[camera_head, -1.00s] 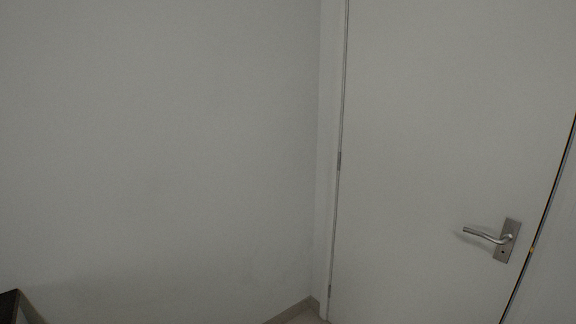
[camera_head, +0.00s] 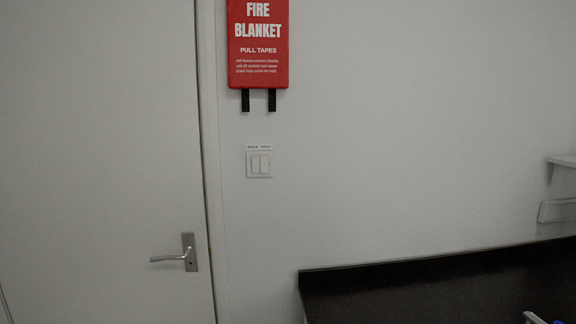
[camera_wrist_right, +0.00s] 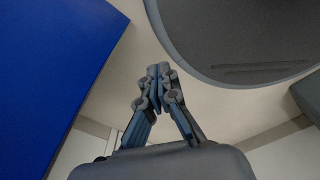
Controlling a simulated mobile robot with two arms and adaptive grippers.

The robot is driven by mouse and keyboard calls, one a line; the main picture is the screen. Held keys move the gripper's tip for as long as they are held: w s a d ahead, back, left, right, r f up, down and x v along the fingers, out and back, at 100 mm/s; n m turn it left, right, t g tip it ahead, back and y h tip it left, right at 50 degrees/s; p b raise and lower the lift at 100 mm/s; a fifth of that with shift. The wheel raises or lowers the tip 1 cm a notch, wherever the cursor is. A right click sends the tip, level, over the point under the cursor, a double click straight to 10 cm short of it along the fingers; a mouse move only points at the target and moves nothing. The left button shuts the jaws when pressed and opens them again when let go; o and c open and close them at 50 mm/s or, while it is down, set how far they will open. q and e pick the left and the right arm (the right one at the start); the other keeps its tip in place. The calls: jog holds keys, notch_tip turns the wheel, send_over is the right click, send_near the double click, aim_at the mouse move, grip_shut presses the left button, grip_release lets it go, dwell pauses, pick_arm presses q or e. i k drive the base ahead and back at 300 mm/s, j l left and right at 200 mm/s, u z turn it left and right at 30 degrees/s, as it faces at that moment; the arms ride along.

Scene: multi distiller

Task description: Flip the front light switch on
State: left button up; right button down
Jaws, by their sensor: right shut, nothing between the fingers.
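A white light switch panel (camera_head: 259,164) with two rockers side by side is on the wall, just right of the door frame. Small labels sit above it, too small to read for certain. I cannot tell from here how the rockers are set. My right gripper (camera_wrist_right: 158,72) shows in the right wrist view, its fingertips together and holding nothing. It is away from the switch, which is not in that view. My left gripper is in neither view.
A white door (camera_head: 105,150) with a metal lever handle (camera_head: 188,253) is on the left. A red fire blanket case (camera_head: 258,45) hangs above the switch. A dark worktop (camera_head: 430,285) runs along the wall at the lower right. A blue panel (camera_wrist_right: 50,75) is near my right gripper.

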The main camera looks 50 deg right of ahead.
aim_at(264, 160)
jog(key=l+z, duration=0.1)
jog(key=z, duration=1.4)
